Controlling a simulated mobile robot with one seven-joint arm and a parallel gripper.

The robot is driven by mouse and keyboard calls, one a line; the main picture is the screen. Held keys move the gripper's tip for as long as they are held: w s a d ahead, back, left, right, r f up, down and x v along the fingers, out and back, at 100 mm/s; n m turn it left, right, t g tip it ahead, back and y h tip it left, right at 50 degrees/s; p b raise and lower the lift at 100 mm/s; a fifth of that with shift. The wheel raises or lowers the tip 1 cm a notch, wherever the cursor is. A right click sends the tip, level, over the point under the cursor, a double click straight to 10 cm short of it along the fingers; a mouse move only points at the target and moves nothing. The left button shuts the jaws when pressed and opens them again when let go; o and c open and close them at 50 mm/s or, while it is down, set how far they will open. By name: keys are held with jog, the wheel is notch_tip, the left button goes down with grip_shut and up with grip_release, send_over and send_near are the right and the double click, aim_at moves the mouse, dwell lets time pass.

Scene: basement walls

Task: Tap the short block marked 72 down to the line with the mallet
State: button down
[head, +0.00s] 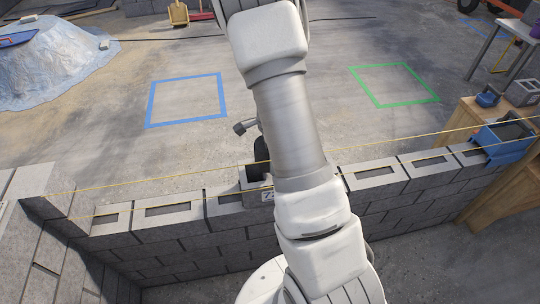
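The block marked 72 (256,186) sits in the top course of the grey block wall, partly hidden by my arm. Only the "7" of its label shows clearly. Its top stands higher than the blocks beside it. A yellow string line (150,182) runs along the wall and passes at this block. A dark rounded piece (262,151), perhaps the mallet's head, shows just above the block; I cannot tell if they touch. A grey cylindrical piece (245,126) juts left from behind my arm; I cannot tell what it belongs to. My gripper is hidden behind my arm, its state unclear.
Hollow blocks (168,210) line the wall top on both sides. Blue (187,99) and green (394,85) taped squares mark open floor. A tarp-covered heap (50,60) is far left.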

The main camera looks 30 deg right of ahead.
jog(key=shift+f+b, duration=1.1)
jog(key=shift+f, duration=0.35)
jog(key=shift+f, duration=0.2)
jog(key=shift+r, duration=0.15)
notch_tip(320, 180, up, 3)
jog(key=p, duration=0.3)
jog(key=shift+r, duration=0.2)
jog(key=shift+f, duration=0.2)
jog(key=shift+f+b, duration=1.2)
jog(key=shift+f, duration=0.3)
jog(key=shift+f, duration=0.15)
